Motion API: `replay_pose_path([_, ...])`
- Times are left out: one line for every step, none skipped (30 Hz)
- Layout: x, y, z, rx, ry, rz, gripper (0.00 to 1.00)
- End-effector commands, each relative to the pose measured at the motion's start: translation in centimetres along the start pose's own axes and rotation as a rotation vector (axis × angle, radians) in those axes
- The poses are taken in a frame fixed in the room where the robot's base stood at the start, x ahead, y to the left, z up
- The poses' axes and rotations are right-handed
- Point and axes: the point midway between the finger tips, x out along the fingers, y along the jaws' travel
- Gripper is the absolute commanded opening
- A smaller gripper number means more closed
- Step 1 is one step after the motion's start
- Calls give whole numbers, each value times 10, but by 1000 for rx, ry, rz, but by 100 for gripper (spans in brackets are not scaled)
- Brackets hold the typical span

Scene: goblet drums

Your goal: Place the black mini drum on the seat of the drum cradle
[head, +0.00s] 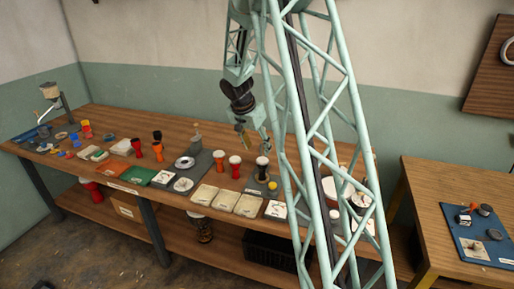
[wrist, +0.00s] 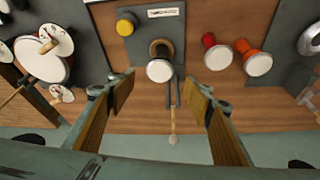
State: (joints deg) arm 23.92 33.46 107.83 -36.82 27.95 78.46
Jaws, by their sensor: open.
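The black mini drum (head: 262,162) has a white head and stands upright, head up, on the workbench. Its white head also shows in the wrist view (wrist: 160,71), with a dark body behind it. A tan and dark support, seemingly the drum cradle (head: 262,176), shows directly beneath the drum. The drum appears to rest on it, but the exact seat contact is hidden. My gripper (head: 254,141) is above and just behind the drum. In the wrist view its wooden-faced fingers (wrist: 160,88) are wide apart, with nothing between the pads; the drum lies beyond their tips.
A yellow knob (wrist: 125,25) and a white label (wrist: 163,12) are on the grey board by the drum. A second table (head: 450,200) stands at right.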

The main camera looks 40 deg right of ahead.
Motion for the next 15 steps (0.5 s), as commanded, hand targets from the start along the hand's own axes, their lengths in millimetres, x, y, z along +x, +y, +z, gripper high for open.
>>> replay_pose_path([0,0,0,0,0,0,47])
replay_pose_path([0,0,0,0,0,0,47])
replay_pose_path([-1,0,0,-1,0,0,47])
replay_pose_path([-2,0,0,-2,0,-1,47])
replay_pose_path([-3,0,1,-3,1,-1,47])
replay_pose_path([-6,0,1,-6,1,-2,47])
replay_pose_path([-8,0,2,-8,1,-3,47])
replay_pose_path([-11,0,2,-12,1,-4,47])
replay_pose_path([-15,0,4,-18,1,-5,47])
replay_pose_path([-19,0,5,-24,2,-6,47])
replay_pose_path([-24,1,6,-29,2,-8,47])
replay_pose_path([-31,1,8,-37,2,-10,47])
replay_pose_path([-36,2,10,-44,1,-11,47])
replay_pose_path([-42,2,12,-52,1,-12,47])
replay_pose_path([-51,3,14,-62,2,-15,47])
